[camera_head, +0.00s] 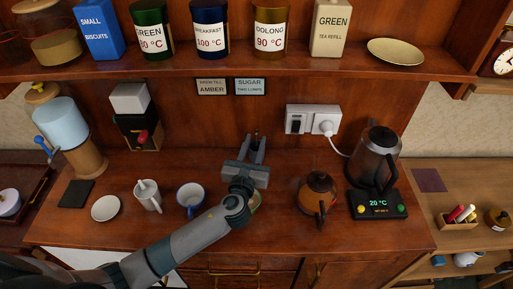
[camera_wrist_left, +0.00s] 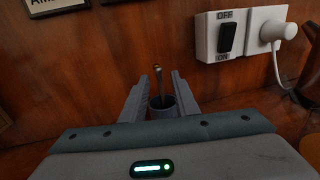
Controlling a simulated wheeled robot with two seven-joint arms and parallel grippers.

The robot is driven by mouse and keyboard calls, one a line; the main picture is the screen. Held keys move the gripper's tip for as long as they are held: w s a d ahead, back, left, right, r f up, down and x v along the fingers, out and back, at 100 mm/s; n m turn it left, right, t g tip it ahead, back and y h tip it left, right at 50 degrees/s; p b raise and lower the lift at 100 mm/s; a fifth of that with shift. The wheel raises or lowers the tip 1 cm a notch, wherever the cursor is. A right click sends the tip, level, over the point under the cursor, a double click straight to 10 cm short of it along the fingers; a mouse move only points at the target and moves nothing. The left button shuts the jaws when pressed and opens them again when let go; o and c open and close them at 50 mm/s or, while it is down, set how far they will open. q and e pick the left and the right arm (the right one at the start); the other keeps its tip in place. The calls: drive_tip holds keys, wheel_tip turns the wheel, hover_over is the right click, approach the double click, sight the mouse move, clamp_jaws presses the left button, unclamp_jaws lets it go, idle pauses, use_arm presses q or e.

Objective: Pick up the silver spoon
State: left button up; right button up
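The silver spoon (camera_wrist_left: 157,78) stands upright in a small grey holder (camera_wrist_left: 162,112) near the wooden back panel. Its handle also shows in the head view (camera_head: 257,134), while the holder there is mostly hidden by my gripper. My left gripper (camera_head: 254,146) reaches in over the counter. In the wrist view its two fingers (camera_wrist_left: 160,88) are spread apart, one on each side of the spoon, with visible gaps between them and the handle. I cannot tell how far the fingertips are from the spoon in depth. My right gripper is not in view.
A teapot (camera_head: 318,190) and a kettle (camera_head: 375,158) on its base stand to the right. A blue-rimmed mug (camera_head: 191,200), a white mug (camera_head: 148,196) and a saucer (camera_head: 105,208) stand to the left. A socket (camera_head: 312,119) is on the panel below the tin shelf (camera_head: 220,70).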

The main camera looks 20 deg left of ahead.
use_arm(q)
drive_tip(key=shift+c, duration=0.4)
clamp_jaws()
wheel_tip(320, 180, up, 18)
drive_tip(key=shift+b, duration=0.45)
idle(0.6)
